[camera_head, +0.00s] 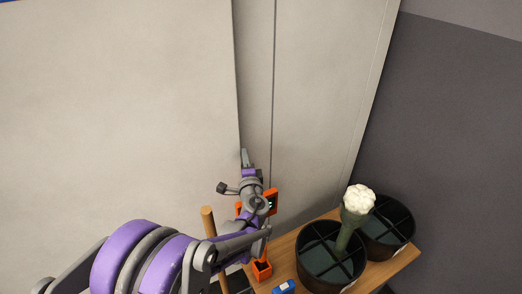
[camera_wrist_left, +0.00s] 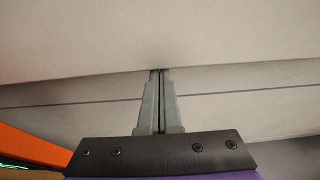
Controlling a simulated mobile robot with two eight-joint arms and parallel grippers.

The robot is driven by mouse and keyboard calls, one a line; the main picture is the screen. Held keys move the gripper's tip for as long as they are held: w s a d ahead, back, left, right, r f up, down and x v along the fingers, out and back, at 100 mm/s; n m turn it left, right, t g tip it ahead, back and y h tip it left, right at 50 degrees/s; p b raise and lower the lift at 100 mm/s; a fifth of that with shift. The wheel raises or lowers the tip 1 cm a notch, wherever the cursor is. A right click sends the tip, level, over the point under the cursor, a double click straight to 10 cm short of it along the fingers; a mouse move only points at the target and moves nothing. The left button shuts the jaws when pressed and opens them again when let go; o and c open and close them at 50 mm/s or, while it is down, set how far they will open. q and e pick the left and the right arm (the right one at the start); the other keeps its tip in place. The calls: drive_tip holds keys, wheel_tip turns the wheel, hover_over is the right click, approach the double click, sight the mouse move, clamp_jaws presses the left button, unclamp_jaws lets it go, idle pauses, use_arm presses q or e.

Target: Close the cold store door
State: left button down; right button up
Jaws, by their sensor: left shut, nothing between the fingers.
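The cold store door appears to be the large pale panel (camera_head: 120,95) on the left of the head view. Its right edge runs down beside a narrow pale strip, with a dark seam and another pale panel (camera_head: 325,95) further right. I cannot tell how far the door stands from its frame. My left gripper (camera_head: 245,157) is shut and empty, its tips at the door's edge. In the left wrist view the closed fingers (camera_wrist_left: 160,75) reach the edge of the pale door (camera_wrist_left: 160,35); contact is unclear. My right gripper is out of view.
A wooden bench (camera_head: 400,262) at the lower right holds two dark divided buckets (camera_head: 322,275), one with a pale bunch (camera_head: 358,199). A wooden pole (camera_head: 208,222) and an orange device (camera_head: 271,201) are near my left arm. A grey wall is on the right.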

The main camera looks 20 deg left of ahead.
use_arm(q)
drive_tip(key=shift+s+a, duration=0.95)
drive_tip(key=shift+s, duration=0.2)
